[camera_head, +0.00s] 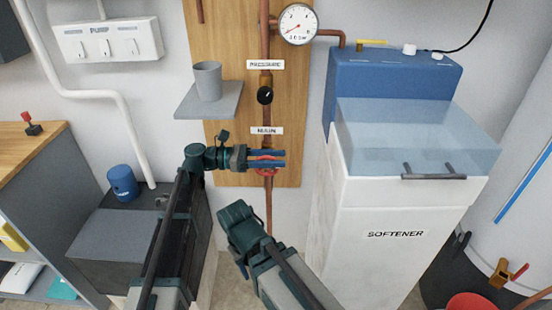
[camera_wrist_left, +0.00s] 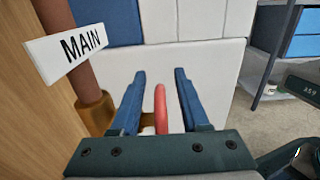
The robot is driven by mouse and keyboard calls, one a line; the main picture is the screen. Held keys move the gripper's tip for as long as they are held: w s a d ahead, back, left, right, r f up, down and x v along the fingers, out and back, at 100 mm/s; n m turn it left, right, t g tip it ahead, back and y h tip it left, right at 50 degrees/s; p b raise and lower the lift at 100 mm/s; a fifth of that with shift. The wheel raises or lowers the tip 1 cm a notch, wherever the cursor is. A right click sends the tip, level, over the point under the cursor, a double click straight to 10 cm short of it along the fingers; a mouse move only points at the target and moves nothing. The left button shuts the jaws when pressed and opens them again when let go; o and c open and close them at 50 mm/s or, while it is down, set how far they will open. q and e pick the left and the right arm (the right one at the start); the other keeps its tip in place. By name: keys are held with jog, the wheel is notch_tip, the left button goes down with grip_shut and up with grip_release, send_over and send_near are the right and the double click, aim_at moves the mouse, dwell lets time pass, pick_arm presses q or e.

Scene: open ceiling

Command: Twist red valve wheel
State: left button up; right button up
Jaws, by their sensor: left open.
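The red valve wheel (camera_head: 267,168) sits on the copper pipe just below the MAIN label, partly hidden by my left gripper's fingers in the head view. My left gripper (camera_head: 284,159) reaches in from the left, fingers pointing right across the wheel. In the left wrist view, the wheel (camera_wrist_left: 161,109) shows edge-on as a red rim between the two blue fingers of the open gripper (camera_wrist_left: 160,76), with gaps on both sides. My right arm comes up from the bottom of the head view; its gripper fingers do not show.
The MAIN label (camera_head: 266,130), a black knob (camera_head: 265,96) and a pressure gauge (camera_head: 298,24) are above the wheel. A shelf (camera_head: 222,106) with a grey cup (camera_head: 208,80) juts out at upper left. The white softener cabinet (camera_head: 385,225) stands close on the right.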

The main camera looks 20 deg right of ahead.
pick_arm(q)
jog(key=shift+d, duration=0.15)
grip_shut()
dwell(0.4)
jog(key=shift+f+b, duration=0.15)
jog(key=shift+b, duration=0.55)
jog(key=h+b, duration=0.1)
jog(key=b, duration=0.2)
jog(key=a+g+h+b, duration=0.1)
jog(key=h+b, duration=0.3)
jog(key=b, duration=0.1)
jog(key=shift+w+a+r+g+b, duration=0.2)
jog(key=shift+a+r+g+b, duration=0.1)
jog(key=shift+r+b, duration=0.05)
jog(key=shift+a+r+h+b, duration=0.25)
jog(key=shift+r+h+b, duration=0.05)
jog(key=shift+h+b, duration=0.55)
jog(key=shift+w, duration=0.1)
